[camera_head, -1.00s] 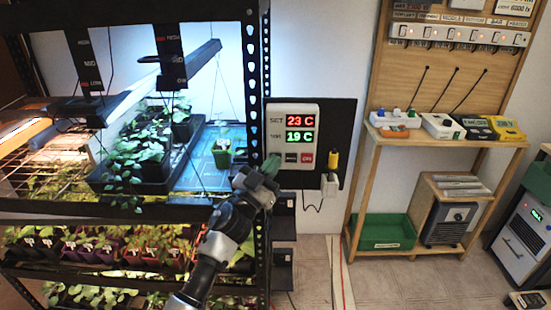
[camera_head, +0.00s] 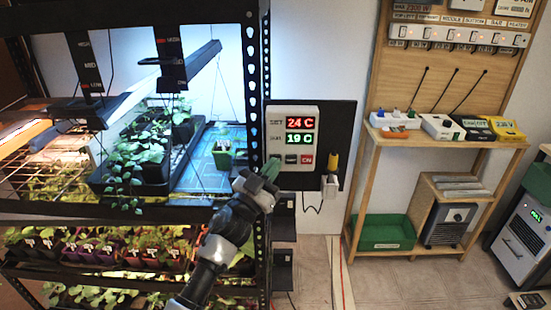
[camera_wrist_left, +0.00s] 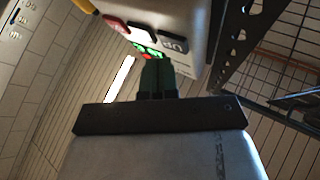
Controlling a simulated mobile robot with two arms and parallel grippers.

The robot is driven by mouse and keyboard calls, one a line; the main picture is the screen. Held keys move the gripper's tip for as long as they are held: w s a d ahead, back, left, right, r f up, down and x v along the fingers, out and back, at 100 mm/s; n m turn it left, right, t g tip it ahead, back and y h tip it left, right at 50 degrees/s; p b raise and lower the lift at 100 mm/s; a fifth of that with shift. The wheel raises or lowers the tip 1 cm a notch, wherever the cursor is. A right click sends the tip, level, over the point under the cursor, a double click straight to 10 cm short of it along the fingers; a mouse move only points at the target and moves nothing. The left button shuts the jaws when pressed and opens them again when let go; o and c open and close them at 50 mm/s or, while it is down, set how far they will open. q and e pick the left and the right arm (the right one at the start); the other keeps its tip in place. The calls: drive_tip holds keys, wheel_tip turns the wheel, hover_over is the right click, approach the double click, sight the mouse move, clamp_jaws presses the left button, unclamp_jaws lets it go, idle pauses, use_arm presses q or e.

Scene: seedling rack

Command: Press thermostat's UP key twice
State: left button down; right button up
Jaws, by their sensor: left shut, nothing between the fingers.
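The thermostat (camera_head: 292,145) is a pale box on a dark panel. Its display reads SET 24 C in red and 19 C in green below. A dark key (camera_head: 291,158) and a red ON key (camera_head: 306,159) sit along its lower edge. The UP key (camera_wrist_left: 173,43) shows in the left wrist view; my fingers cover it in the head view. My left gripper (camera_head: 270,170) is shut and empty, its green fingertips at the thermostat's lower left corner. In the left wrist view the fingertips (camera_wrist_left: 157,66) are close to the UP key; I cannot tell whether they touch.
The black seedling rack's perforated post (camera_head: 252,100) stands just left of the thermostat. A yellow plug (camera_head: 332,162) and a white adapter (camera_head: 330,186) are on the panel's right. A wooden bench (camera_head: 450,140) stands further right, with clear floor before it.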

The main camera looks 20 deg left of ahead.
use_arm(q)
drive_tip(key=shift+s+d, duration=0.1)
drive_tip(key=shift+s, duration=0.15)
drive_tip(key=s+p, duration=0.1)
drive_tip(key=s, duration=0.1)
drive_tip(key=s+d+p, duration=0.1)
drive_tip(key=s, duration=0.1)
drive_tip(key=shift+s+d, duration=0.2)
drive_tip(key=shift+s, duration=0.2)
idle(0.5)
